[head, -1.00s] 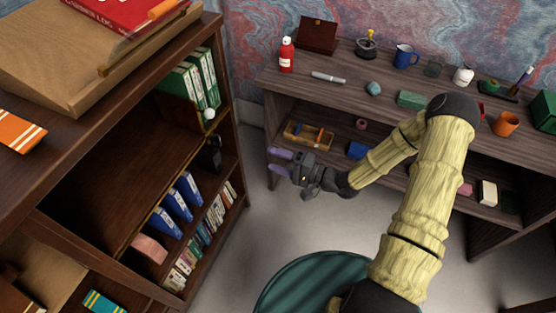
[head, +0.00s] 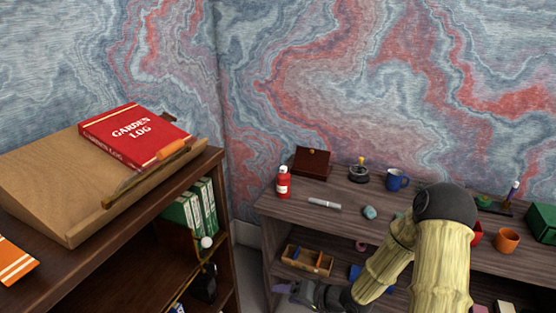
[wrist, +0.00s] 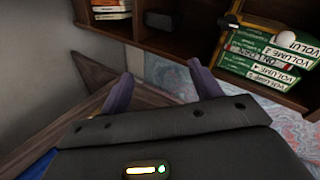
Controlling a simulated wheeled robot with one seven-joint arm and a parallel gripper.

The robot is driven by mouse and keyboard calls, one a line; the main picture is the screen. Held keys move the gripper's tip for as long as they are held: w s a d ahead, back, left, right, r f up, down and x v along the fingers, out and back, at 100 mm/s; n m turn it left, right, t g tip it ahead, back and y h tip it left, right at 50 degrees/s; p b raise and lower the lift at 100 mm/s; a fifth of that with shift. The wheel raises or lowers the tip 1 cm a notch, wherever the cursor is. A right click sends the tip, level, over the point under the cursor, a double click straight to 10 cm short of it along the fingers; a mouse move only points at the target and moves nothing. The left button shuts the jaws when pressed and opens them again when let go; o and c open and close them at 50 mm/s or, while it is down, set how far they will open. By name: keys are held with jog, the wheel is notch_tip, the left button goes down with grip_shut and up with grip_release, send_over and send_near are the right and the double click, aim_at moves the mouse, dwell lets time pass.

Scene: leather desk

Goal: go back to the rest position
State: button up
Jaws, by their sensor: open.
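My gripper (head: 283,289) is low in the head view, in front of the wooden desk's lower shelf and right of the dark bookcase. In the wrist view its two purple fingers (wrist: 164,92) stand wide apart with nothing between them. My arm comes in from the lower right and bends at a dark elbow in front of the desk.
The desk (head: 340,222) carries a red bottle (head: 283,184), a blue mug (head: 397,180) and an orange cup (head: 507,240). The bookcase (head: 120,250) at left holds green binders (head: 192,209) and a red book (head: 136,135) on a sloped stand. A small wooden tray (head: 307,260) is on the desk's shelf.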

jog(key=s+d+r+n+g+h, duration=0.1)
jog(key=s+d+r+n+h, duration=0.15)
jog(key=d+r+h, duration=0.6)
jog(key=s+d+r+g+h, duration=0.1)
jog(key=s+d+r, duration=0.15)
jog(key=s, duration=0.35)
jog(key=s+d+r+g+h, duration=0.1)
jog(key=s+r, duration=0.3)
jog(key=s, duration=0.1)
notch_tip(320, 180, up, 19)
jog(key=p, duration=1.9)
jog(key=shift+s+m, duration=0.35)
jog(key=shift+m, duration=0.1)
jog(key=shift+d, duration=0.1)
